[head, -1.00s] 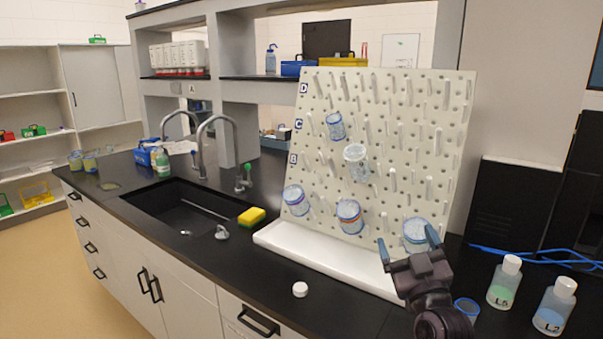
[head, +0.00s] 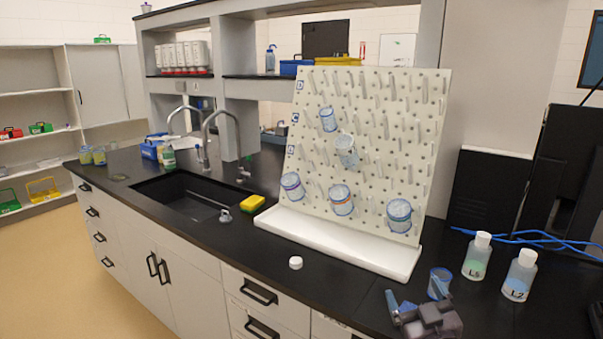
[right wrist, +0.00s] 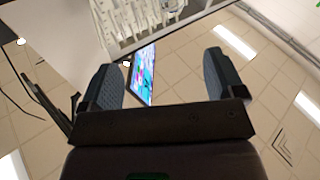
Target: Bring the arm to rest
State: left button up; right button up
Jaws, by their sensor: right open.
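My right gripper (head: 418,300) is at the lower right of the head view, over the front of the black counter. Its two blue-grey fingers stand apart with nothing between them. In the right wrist view the open fingers (right wrist: 165,82) frame ceiling tiles and lights, with a bright screen further off between them. The rest of the right arm is mostly out of the head view. My left gripper is not in view.
A white pegboard (head: 365,150) holding several jars stands behind. A white cap (head: 295,262) lies left, near the sink (head: 185,205).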

jog(key=s+d+f+m+g+h, duration=0.1)
jog(key=s+d+f+g, duration=0.2)
jog(key=s+f, duration=1)
jog(key=s+d+f+m+g+h, duration=0.1)
jog(key=s+f+g, duration=0.4)
jog(key=s+f, duration=0.8)
jog(key=shift+d+f+m+g, duration=0.3)
jog(key=shift+d+m, duration=0.4)
jog(key=shift+d, duration=0.2)
